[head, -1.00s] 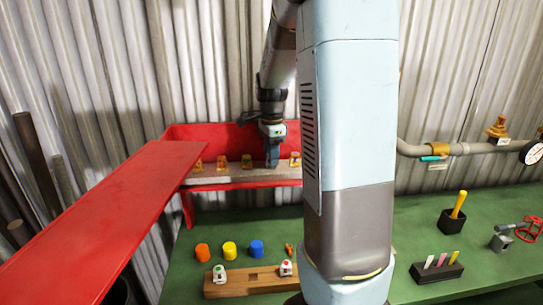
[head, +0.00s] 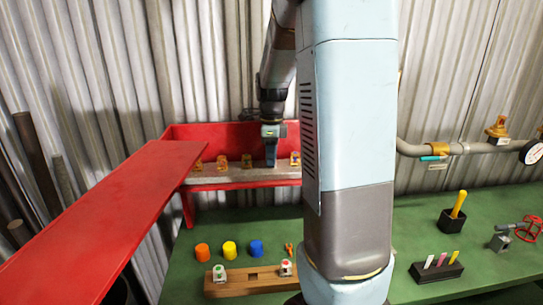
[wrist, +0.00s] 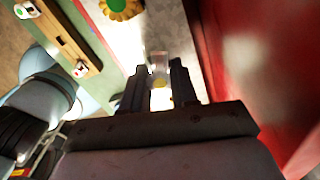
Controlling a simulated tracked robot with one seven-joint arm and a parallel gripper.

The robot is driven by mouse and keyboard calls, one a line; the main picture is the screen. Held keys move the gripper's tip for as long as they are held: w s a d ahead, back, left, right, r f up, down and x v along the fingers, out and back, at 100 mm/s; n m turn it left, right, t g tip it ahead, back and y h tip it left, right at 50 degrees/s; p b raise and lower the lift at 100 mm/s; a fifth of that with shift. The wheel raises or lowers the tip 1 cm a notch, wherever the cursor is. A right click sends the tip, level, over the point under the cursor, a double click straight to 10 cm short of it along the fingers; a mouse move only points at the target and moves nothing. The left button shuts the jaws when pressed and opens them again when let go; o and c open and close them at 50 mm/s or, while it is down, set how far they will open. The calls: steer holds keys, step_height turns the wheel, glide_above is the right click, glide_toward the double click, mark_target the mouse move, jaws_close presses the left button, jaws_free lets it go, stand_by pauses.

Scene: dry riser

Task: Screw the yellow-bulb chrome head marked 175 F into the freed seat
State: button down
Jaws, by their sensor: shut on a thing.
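My gripper (head: 271,158) is low over a grey ledge (head: 215,178) inside the red cabinet, in the gap between brass fittings. In the wrist view my gripper (wrist: 157,82) is shut on a small chrome head (wrist: 158,62) with a yellowish bulb (wrist: 163,97) between the fingers. The marking on the head is too small to read. The seat under the head is hidden, and I cannot tell whether the head touches it. Brass fittings (head: 222,162) stand along the ledge; one with a green centre (wrist: 120,5) shows in the wrist view.
The red cabinet door (head: 110,215) is open at the left. On the green bench, a wooden block (head: 235,283) holds two white-and-chrome heads around an empty hole. Orange, yellow and blue caps (head: 229,249) stand behind it. Pens, a valve and a gauge (head: 533,153) are at the right.

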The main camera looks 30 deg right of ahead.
steer(key=m, duration=0.5)
steer(key=shift+m, duration=0.4)
steer(key=c, duration=0.8)
jaws_free()
steer(key=shift+r, duration=0.1)
